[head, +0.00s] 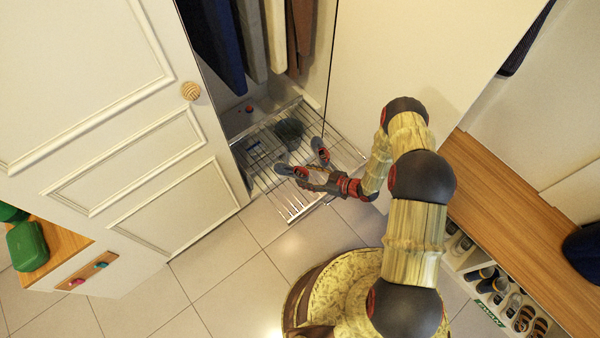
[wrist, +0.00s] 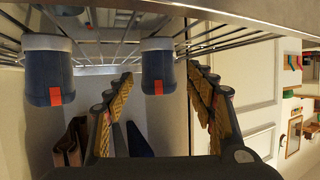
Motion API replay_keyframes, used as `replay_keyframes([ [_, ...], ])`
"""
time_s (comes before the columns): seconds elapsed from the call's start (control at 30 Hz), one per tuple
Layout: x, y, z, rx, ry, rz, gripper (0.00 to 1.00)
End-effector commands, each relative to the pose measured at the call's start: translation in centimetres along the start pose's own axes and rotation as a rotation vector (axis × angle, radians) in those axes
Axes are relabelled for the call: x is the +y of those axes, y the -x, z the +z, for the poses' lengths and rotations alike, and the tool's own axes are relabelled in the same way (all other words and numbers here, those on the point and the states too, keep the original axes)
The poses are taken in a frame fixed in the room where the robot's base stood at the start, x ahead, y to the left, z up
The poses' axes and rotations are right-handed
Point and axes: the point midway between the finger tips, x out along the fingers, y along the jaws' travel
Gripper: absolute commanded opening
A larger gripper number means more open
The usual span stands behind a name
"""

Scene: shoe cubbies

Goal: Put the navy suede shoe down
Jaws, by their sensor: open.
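Two navy-blue shoes with pale collars and red heel tabs sit apart on a wire rack. In the wrist view, which appears upside down, one shoe (wrist: 158,72) is between my gripper's spread fingers and the other shoe (wrist: 48,75) is to the left. I cannot tell whether either finger touches the near shoe.
The wire rack (head: 300,207) juts from an open closet below hanging clothes (head: 252,40). A dark rounded item (head: 290,131) sits farther back on the rack. A white door (head: 120,120) stands left, a wooden bench (head: 520,230) with shoe cubbies right. Tiled floor in front is clear.

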Motion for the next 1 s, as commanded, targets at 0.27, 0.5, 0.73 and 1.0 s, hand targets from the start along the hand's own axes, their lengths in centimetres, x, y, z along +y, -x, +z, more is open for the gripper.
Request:
replay_keyframes([
  [0.27, 0.1, 5.6, -0.2, 0.0, -0.002, 0.004, 0.55],
  [0.5, 0.1, 7.5, -0.1, 0.001, 0.0, 0.001, 0.55],
  [0.73, 0.0, 7.7, 0.0, 0.0, 0.0, 0.0, 0.55],
  [1.0, 0.0, 7.6, 0.0, 0.0, 0.0, 0.0, 0.55],
])
